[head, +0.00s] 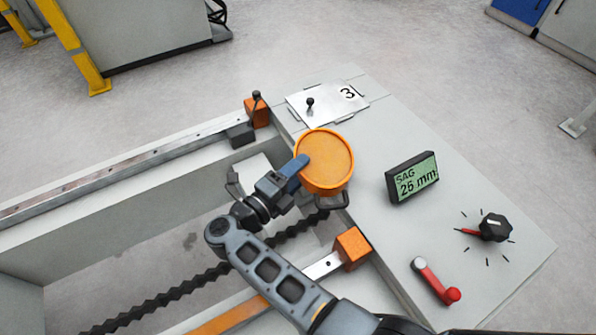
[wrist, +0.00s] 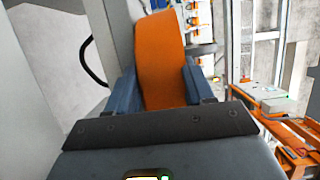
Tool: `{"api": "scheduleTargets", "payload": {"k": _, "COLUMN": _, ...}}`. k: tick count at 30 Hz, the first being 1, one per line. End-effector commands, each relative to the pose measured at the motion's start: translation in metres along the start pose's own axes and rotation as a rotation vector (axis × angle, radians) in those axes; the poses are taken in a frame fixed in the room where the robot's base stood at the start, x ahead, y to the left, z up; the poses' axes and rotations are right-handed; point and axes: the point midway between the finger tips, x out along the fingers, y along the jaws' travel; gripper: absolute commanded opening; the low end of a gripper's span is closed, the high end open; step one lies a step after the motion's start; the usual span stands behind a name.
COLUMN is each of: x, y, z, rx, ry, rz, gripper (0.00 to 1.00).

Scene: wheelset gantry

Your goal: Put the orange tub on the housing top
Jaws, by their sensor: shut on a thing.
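The orange tub (head: 325,163) is round and shallow, with its round face turned up towards the head camera. My gripper (head: 301,166) is shut on the tub's left side. In the wrist view the tub (wrist: 161,60) stands between the two blue fingers (wrist: 163,85). The housing top (head: 385,145) is the light grey surface on the right in the head view. The tub overlaps its left edge in the picture. I cannot tell whether the tub touches the surface or hangs above it.
A metal plate marked 3 (head: 327,104) with a black knob lies at the housing's far end. A SAG 25 mm display (head: 412,177), a black dial (head: 494,228) and a red-handled lever (head: 436,281) stand on the top. An orange block (head: 351,247) sits by the left edge.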

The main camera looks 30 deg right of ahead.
Motion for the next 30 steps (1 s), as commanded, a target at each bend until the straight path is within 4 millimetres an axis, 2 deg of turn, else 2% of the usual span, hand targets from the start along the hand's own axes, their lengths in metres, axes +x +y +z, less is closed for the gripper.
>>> {"api": "scheduleTargets", "payload": {"k": 5, "x": 0.0, "y": 0.003, "z": 0.0, "rx": 0.001, "ry": 0.0, "rz": -0.001, "gripper": 0.0}}
{"api": "scheduleTargets", "payload": {"k": 6, "x": 0.0, "y": 0.004, "z": 0.0, "rx": 0.0, "ry": 0.0, "rz": 0.0, "gripper": 0.53}}
{"api": "scheduleTargets", "payload": {"k": 13, "x": 0.0, "y": 0.003, "z": 0.0, "rx": 0.0, "ry": 0.0, "rz": 0.0, "gripper": 0.75}}
{"api": "scheduleTargets", "payload": {"k": 14, "x": 0.0, "y": 0.003, "z": 0.0, "rx": 0.0, "ry": 0.0, "rz": 0.0, "gripper": 0.78}}
{"api": "scheduleTargets", "payload": {"k": 24, "x": -0.001, "y": -0.002, "z": 0.0, "rx": 0.0, "ry": -0.001, "rz": 0.0, "gripper": 0.78}}
{"api": "scheduleTargets", "payload": {"k": 30, "x": -0.034, "y": 0.0, "z": 0.001, "rx": 0.0, "ry": -0.004, "rz": 0.001, "gripper": 0.78}}
